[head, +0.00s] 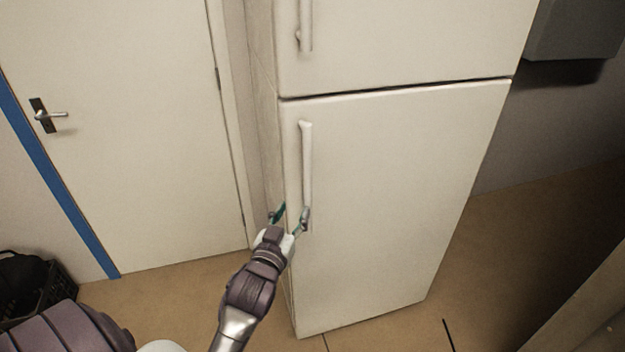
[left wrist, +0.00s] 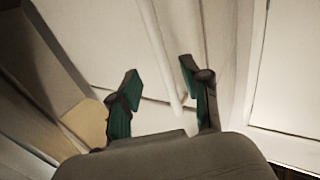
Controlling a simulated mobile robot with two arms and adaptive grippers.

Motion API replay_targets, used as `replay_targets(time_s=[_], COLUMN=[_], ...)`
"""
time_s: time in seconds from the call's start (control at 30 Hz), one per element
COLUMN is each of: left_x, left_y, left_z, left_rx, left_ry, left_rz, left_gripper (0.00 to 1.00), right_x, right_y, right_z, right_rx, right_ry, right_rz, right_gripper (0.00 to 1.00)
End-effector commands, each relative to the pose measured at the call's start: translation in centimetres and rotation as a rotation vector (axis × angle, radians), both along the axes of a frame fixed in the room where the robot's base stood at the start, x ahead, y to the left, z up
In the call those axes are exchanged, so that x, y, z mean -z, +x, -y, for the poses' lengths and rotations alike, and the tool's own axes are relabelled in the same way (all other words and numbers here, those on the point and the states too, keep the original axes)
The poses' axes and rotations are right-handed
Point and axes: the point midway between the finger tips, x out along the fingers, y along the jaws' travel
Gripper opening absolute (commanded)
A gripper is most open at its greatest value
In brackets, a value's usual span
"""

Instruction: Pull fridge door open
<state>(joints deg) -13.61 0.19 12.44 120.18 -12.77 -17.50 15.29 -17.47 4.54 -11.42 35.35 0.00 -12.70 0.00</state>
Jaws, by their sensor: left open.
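The white fridge has a lower door (head: 400,170) and an upper door (head: 400,40), both shut. A white vertical handle (head: 307,160) runs down the left edge of the lower door. My left gripper (head: 290,214) is open at the lower end of this handle, with one finger overlapping it in the head view. In the left wrist view, the handle (left wrist: 161,50) appears in the gap between the open fingers (left wrist: 160,90). I cannot tell whether a finger touches it. My right gripper is not in view.
A second handle (head: 306,25) is on the upper door. A closed white room door (head: 140,130) with a lever handle stands left of the fridge. A black basket (head: 35,285) is at the lower left. Tan floor (head: 480,280) is clear right of the fridge.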

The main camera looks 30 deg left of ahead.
Motion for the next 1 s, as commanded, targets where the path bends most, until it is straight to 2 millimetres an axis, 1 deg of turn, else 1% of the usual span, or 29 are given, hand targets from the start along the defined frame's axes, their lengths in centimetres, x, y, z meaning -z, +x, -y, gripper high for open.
replay_targets(time_s=[0.03,0.17,0.3,0.5,0.7,0.97,1.0], left_x=[-0.3,-0.3,-0.3,-0.1,-0.1,0.0,0.0], left_y=[1.1,3.9,6.7,9.6,10.6,10.7,10.7], left_z=[-0.3,-1.1,-1.9,-2.6,-2.9,-3.0,-3.0], left_rx=[0.000,0.001,0.001,0.001,0.001,0.001,0.001], left_ry=[0.002,0.002,0.000,0.001,0.000,0.000,0.000], left_rz=[0.002,0.002,0.001,0.000,0.000,-0.001,-0.001], left_gripper=[0.47,0.47,0.47,0.47,0.47,0.47,0.41], right_x=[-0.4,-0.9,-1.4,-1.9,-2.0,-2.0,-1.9], right_y=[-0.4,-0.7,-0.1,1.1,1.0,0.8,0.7], right_z=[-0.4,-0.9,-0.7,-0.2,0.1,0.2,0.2], right_rx=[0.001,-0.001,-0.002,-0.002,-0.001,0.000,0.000], right_ry=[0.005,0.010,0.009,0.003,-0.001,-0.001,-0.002], right_rz=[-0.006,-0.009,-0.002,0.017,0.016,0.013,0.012], right_gripper=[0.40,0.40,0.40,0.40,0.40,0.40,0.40])
